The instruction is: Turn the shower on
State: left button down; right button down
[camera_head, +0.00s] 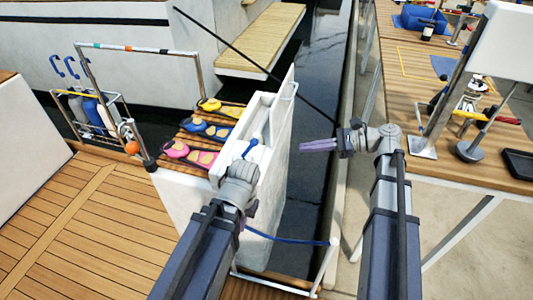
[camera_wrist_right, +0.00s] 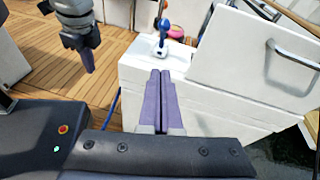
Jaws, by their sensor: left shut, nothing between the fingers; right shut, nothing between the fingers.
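A small blue-and-white fitting (camera_head: 250,147), which looks like the shower's handle or lever, sits in the open white locker (camera_head: 258,115). It also shows in the right wrist view (camera_wrist_right: 163,28), upright on the locker's top, beyond my right fingers. My right gripper (camera_head: 303,146) is shut and empty, apart from the locker on its right side, pointing left toward it. Its purple fingers (camera_wrist_right: 160,74) lie together in the wrist view. My left gripper (camera_head: 251,209) is shut and empty, mostly hidden by its wrist; it points down in the right wrist view (camera_wrist_right: 89,66).
The locker's raised white lid (camera_head: 284,103) stands between my right gripper and the locker's inside. Its metal handle (camera_wrist_right: 294,62) faces me. A blue hose (camera_head: 285,240) hangs below. Shoes (camera_head: 205,128) lie left of the locker. A workbench (camera_head: 440,165) stands right.

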jog(key=shift+d+r, duration=0.1)
jog(key=shift+d, duration=0.15)
jog(key=b, duration=0.3)
send_near(249, 149)
notch_tip(249, 149, down, 3)
jog(key=w+a, duration=0.1)
jog(key=shift+w+a+r+p, duration=0.1)
jog(key=shift+a+r+p, duration=0.5)
jog(key=shift+a, duration=0.25)
jog(key=shift+w+a+r+p, duration=0.1)
jog(key=shift+a+r+p, duration=0.4)
jog(key=shift+a, duration=0.4)
